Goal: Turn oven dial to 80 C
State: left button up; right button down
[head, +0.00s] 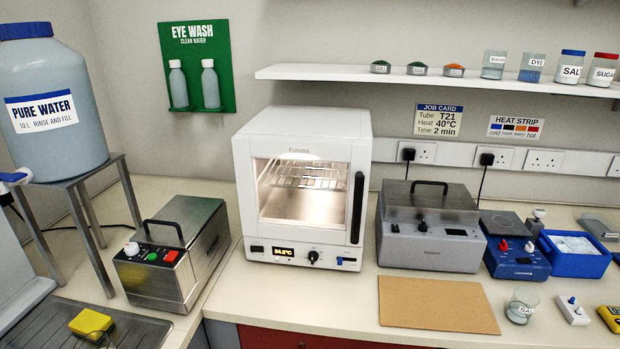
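The white oven (301,190) stands in the middle of the bench against the wall. Its door is closed and the lit inside shows a wire rack through the window. The black oven dial (313,256) is on the lower front panel, right of a small amber display (284,252). The display seems to read about 34 °C, but the digits are small. The dial's pointer is too small to read. Neither of my grippers is in view, and nothing covers the dial.
A steel box with buttons (172,254) stands left of the oven. A grey lidded unit (428,226) stands close on its right, and a blue hot plate (515,262) beyond. A brown board (436,304) lies in front of them. A shelf (430,79) hangs above. The bench before the oven is clear.

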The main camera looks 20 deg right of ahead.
aim_at(313, 257)
jog(key=k+z, duration=0.15)
jog(key=z, duration=0.9)
